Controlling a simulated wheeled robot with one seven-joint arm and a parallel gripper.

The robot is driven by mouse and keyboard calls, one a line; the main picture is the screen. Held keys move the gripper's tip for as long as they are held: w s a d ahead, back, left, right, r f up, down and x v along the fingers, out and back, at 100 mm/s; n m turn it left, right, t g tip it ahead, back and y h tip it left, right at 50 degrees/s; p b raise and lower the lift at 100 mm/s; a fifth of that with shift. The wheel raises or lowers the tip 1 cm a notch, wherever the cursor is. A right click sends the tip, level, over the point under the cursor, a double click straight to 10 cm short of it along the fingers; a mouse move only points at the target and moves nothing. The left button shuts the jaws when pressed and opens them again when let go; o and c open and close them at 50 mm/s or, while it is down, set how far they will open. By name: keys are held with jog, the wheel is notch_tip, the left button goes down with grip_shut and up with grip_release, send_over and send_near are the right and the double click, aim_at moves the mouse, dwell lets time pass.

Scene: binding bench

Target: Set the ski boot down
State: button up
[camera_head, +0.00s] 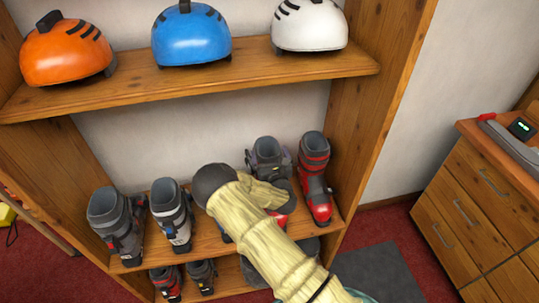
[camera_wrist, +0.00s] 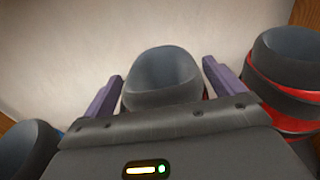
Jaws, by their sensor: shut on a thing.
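The ski boot (camera_head: 267,150) has a grey cuff and stands upright at the lower shelf (camera_head: 207,242) of the wooden rack, left of a red-and-black boot (camera_head: 314,178). My gripper (camera_head: 270,162) is shut on its cuff, with one purple finger on each side. In the wrist view, the boot's open cuff (camera_wrist: 163,77) is between the fingers of my gripper (camera_wrist: 162,84). My forearm and wrist hide most of its lower part, so I cannot tell whether its sole touches the shelf.
Grey boots (camera_head: 116,222) and (camera_head: 172,213) stand to the left on the same shelf. More boots (camera_head: 201,275) are below. Helmets (camera_head: 191,35) line the upper shelf. The rack's right side panel (camera_head: 367,120) is close beyond the red-and-black boot.

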jog(key=shift+f, duration=0.2)
jog(key=o, duration=1.7)
jog(key=s+d+b, duration=0.3)
jog(key=s, duration=1.4)
jog(key=shift+d+b, duration=0.2)
jog(key=shift+b, duration=0.15)
